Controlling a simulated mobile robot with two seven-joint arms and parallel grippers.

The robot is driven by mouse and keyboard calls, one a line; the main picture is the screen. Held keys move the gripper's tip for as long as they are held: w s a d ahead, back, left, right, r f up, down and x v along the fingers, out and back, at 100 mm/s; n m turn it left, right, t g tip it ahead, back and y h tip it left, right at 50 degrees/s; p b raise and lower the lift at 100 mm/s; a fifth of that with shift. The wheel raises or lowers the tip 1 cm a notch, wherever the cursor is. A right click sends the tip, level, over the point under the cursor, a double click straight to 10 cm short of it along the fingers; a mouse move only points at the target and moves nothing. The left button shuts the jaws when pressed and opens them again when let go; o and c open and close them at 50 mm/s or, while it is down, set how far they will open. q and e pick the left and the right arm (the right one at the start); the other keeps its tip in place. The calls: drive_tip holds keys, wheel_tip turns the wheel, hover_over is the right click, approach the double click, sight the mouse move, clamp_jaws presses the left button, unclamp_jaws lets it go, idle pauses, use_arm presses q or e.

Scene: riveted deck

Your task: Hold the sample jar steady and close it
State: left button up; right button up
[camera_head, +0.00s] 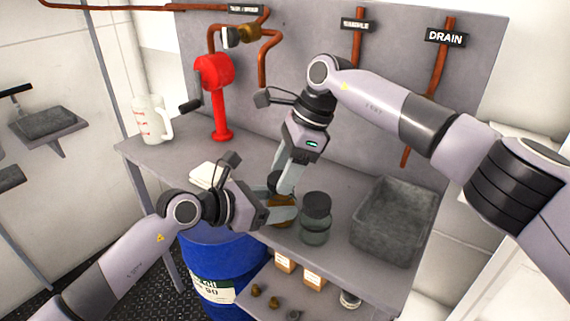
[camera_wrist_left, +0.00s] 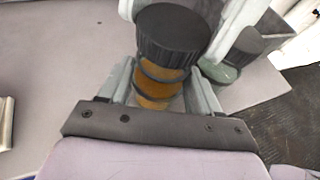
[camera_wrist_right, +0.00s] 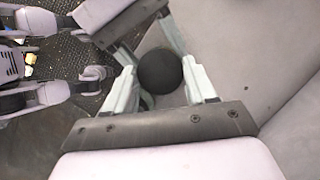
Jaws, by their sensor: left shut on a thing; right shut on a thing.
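The sample jar (camera_head: 284,201) has amber contents and stands upright near the bench's front edge. My left gripper (camera_head: 282,214) is shut on its body from the left; its fingers flank the amber jar (camera_wrist_left: 158,88) in the left wrist view. My right gripper (camera_head: 284,186) comes from above and is shut on the black ribbed lid (camera_wrist_left: 172,32). The lid is over the jar's mouth; whether it is fully seated I cannot tell. In the right wrist view the round lid (camera_wrist_right: 160,70) sits between the fingers and hides most of the jar.
A second jar, grey-green with a dark lid (camera_head: 316,213), stands close on the right. A grey tray (camera_head: 393,222) is farther right. A white jug (camera_head: 152,118) and a red hand pump (camera_head: 217,90) stand at the back left. A blue drum (camera_head: 220,262) is below the bench.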

drive_tip(key=shift+f, duration=0.6)
idle(0.5)
drive_tip(key=m+t, duration=0.1)
drive_tip(key=m, duration=0.3)
drive_tip(key=shift+s+d+t, duration=0.1)
drive_tip(key=shift+t, duration=0.3)
drive_tip(key=m, duration=0.2)
drive_tip(key=m+t+h, duration=0.1)
drive_tip(key=m, duration=0.2)
drive_tip(key=m+t, duration=0.1)
drive_tip(key=m, duration=0.1)
drive_tip(key=shift+s+a+h, duration=0.2)
drive_tip(key=shift+s+h, duration=0.05)
drive_tip(key=shift+h, duration=0.05)
drive_tip(key=m+h, duration=0.1)
drive_tip(key=m, duration=0.1)
drive_tip(key=m+t, duration=0.1)
drive_tip(key=m, duration=0.2)
drive_tip(key=shift+s+a+h, duration=0.1)
drive_tip(key=shift+a+h, duration=0.05)
drive_tip(key=shift+h, duration=0.25)
drive_tip(key=m+h, duration=0.1)
drive_tip(key=m, duration=0.2)
drive_tip(key=m+h, duration=0.1)
drive_tip(key=m, duration=0.2)
drive_tip(key=shift+a+m, duration=0.15)
drive_tip(key=shift+m, duration=0.25)
drive_tip(key=o, duration=1)
